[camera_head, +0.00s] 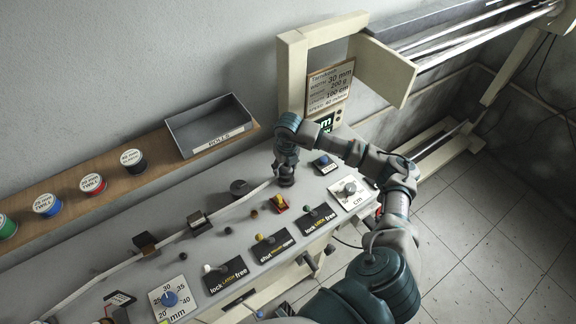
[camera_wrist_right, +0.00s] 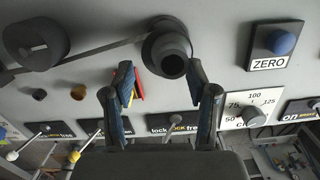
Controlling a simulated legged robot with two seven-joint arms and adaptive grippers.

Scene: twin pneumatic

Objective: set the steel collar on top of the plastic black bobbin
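The black bobbin (camera_head: 133,160) with a white-labelled top stands on the wooden shelf at the left in the head view. A dark grey round part with a wider base and a hollow end (camera_wrist_right: 172,62) sits on the panel in the right wrist view; I cannot tell whether it is the steel collar. My right gripper (camera_head: 286,176) is over this part in the head view. In the wrist view my right gripper (camera_wrist_right: 160,72) has its fingers spread, with the part just beyond and between the tips. My left gripper is not in view.
Red (camera_head: 93,184), blue (camera_head: 47,205) and green bobbins share the shelf with a grey open tray (camera_head: 212,128). A dark cylinder (camera_head: 239,187) stands beside the white tape. Knobs and levers (camera_head: 270,243) crowd the panel front. A cream frame (camera_head: 292,75) rises behind my right arm.

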